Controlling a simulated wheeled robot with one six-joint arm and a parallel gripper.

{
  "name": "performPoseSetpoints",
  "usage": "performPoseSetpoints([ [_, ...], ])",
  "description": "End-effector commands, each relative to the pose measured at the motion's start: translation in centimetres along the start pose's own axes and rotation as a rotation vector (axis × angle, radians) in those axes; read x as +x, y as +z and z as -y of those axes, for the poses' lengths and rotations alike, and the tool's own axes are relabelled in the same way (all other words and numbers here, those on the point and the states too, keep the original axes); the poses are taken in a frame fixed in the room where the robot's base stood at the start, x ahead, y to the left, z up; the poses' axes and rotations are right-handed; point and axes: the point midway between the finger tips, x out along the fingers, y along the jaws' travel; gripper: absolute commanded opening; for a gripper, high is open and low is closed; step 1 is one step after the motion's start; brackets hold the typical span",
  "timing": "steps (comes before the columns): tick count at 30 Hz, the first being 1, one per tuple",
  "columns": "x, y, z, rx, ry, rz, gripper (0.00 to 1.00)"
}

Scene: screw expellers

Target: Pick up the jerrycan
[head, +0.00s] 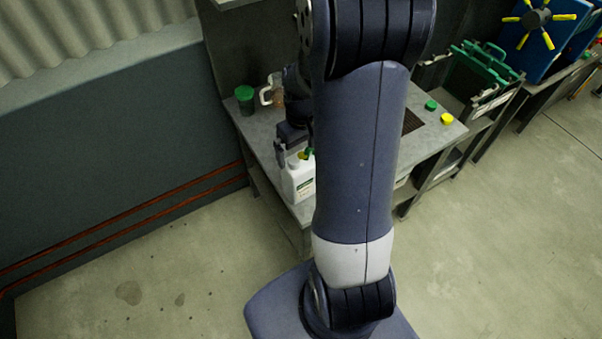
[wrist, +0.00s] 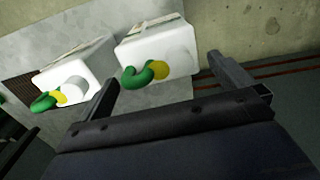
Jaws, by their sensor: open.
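A white jerrycan (head: 298,182) with a green and yellow top stands near the table's front left corner in the head view, partly hidden by my arm. The wrist view shows two white jerrycans, each with a curved green part and a yellow part at the top. One jerrycan (wrist: 156,50) lies in line with the gap between my fingers; the other jerrycan (wrist: 75,72) is to the left, outside the left finger. My gripper (wrist: 161,70) is open and empty, with the nearer jerrycan's green part just beyond the fingers. No contact shows.
The grey table (head: 272,160) also carries a dark green-lidded container (head: 245,98), a clear jug (head: 272,92), a green cap (head: 431,105) and a yellow cap (head: 447,118). A wall stands close on the left. A green crate (head: 484,66) is on a cart at the right.

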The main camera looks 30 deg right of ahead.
Motion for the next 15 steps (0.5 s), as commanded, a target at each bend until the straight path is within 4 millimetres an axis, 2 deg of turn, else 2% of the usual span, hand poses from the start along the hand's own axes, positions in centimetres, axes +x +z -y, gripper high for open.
performPoseSetpoints([
  [7, 3.1, 0.0, 0.0, 0.000, -0.002, 0.005, 1.00],
  [15, 3.7, -0.1, -0.1, 0.000, 0.000, 0.001, 1.00],
])
